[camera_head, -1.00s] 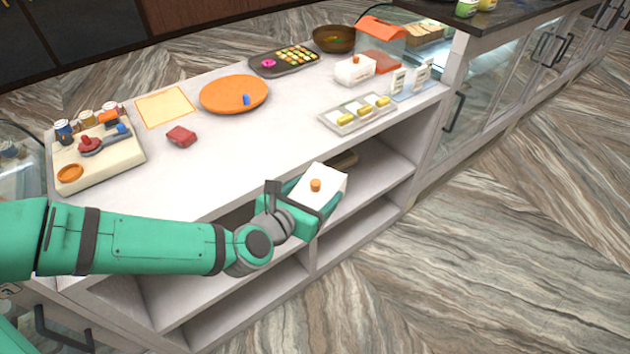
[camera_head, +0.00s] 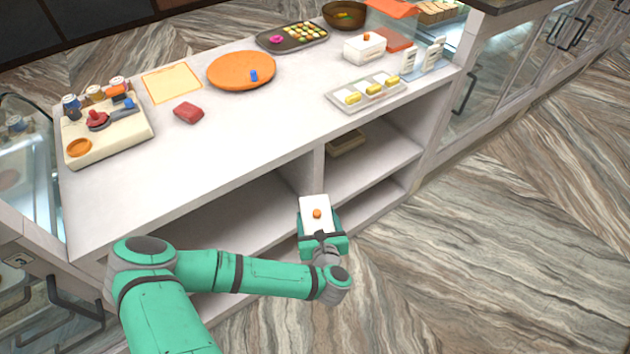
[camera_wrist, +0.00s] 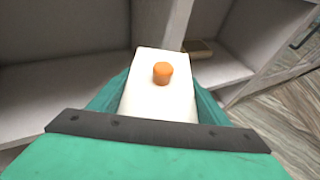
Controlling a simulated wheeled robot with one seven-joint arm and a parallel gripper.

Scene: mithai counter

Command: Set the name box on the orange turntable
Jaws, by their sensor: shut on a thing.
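A white box with an orange knob (camera_head: 315,207) is held in my gripper (camera_head: 320,240), in front of the counter's open shelves and below the top's height. In the wrist view the white box (camera_wrist: 158,100) lies between the two green fingers of my gripper (camera_wrist: 160,110); no writing shows on it. The orange turntable (camera_head: 238,72), a round flat disc with a small blue piece (camera_head: 253,76) on it, lies at the back of the counter top. A second white box with an orange knob (camera_head: 364,48) stands on the counter at the back right.
A dark sweets tray (camera_head: 291,37) lies right of the turntable, and an orange-edged sheet (camera_head: 171,84) left of it. A red block (camera_head: 188,113) lies in front. A tray with yellow pieces (camera_head: 366,93) is at the right. The counter's front middle is clear.

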